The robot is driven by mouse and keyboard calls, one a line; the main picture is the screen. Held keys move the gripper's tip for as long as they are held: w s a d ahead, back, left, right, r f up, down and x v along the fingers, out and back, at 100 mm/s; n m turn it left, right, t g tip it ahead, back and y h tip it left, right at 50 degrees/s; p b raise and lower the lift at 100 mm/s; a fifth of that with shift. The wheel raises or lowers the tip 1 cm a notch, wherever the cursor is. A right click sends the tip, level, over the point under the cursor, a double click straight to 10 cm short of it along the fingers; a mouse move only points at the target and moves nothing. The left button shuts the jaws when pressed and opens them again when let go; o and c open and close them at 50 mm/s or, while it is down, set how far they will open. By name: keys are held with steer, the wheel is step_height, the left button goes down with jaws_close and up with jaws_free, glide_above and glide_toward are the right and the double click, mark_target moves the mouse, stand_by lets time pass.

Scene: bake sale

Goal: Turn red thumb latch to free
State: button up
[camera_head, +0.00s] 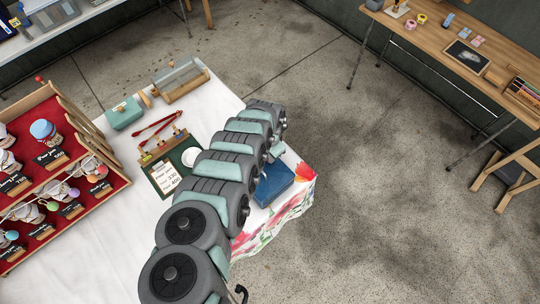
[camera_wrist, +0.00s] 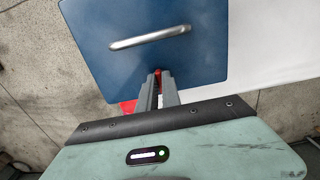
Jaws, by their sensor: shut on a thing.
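A blue box (camera_head: 275,184) sits near the right edge of the white table, partly covered by my arm. In the wrist view its blue lid (camera_wrist: 205,65) fills the upper middle, with a silver bar handle (camera_wrist: 150,37) across it. My gripper (camera_wrist: 158,77) is at the lid's near edge, its two fingers close together. A small bit of the red thumb latch (camera_wrist: 157,72) shows between the fingertips, and they are shut on it. Most of the latch is hidden by the fingers, so its angle cannot be told. In the head view my arm hides the fingertips and latch.
A red tiered display (camera_head: 70,185) stands at left. Open floor lies right of the table.

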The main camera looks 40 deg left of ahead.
steer(key=shift+n, duration=0.3)
jaws_close()
steer(key=n+p, duration=0.2)
steer(key=shift+d+r+n, duration=0.1)
steer(key=shift+d+n, duration=0.05)
steer(key=shift+n, duration=0.15)
steer(key=n, duration=0.5)
steer(key=shift+w, duration=0.1)
steer(key=n, duration=0.2)
steer(key=n+b, duration=0.1)
steer(key=n, duration=0.2)
steer(key=shift+d+f+n+b, duration=0.1)
steer(key=shift+f+n+b, duration=0.15)
steer(key=shift+n+b, duration=0.15)
steer(key=shift+w+n+b, duration=0.1)
steer(key=shift+n+b, duration=1.05)
steer(key=shift+n, duration=0.75)
steer(key=shift+r, duration=0.1)
steer(key=o, duration=0.6)
jaws_free()
steer(key=shift+o, duration=0.2)
